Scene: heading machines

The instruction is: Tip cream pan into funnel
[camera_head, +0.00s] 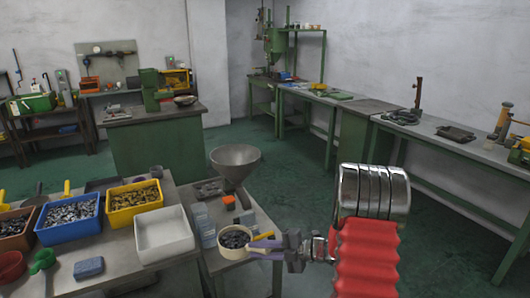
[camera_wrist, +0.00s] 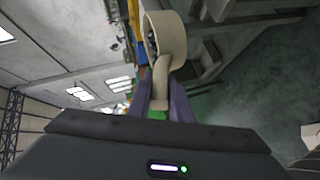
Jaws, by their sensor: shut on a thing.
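The cream pan (camera_head: 235,252) is a small round pan with dark small pieces in it. In the head view it is roughly level, in front of and below the funnel mouth. My gripper (camera_head: 262,244) is shut on its handle from the right. In the wrist view the pan (camera_wrist: 168,18) is at the top, its handle (camera_wrist: 161,75) running down between the purple fingers of my gripper (camera_wrist: 163,100). The grey metal funnel (camera_head: 236,160) stands upright on the small table, behind the pan and apart from it. The inside of the funnel's lower part is hidden.
A white empty bin (camera_head: 175,252), a yellow bin (camera_head: 135,219) and a blue bin (camera_head: 70,238) of metal parts stand on the left bench. Grey-blue boxes (camera_head: 203,228) and an orange block (camera_head: 229,202) are close to the funnel. The green floor (camera_head: 300,170) behind is clear.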

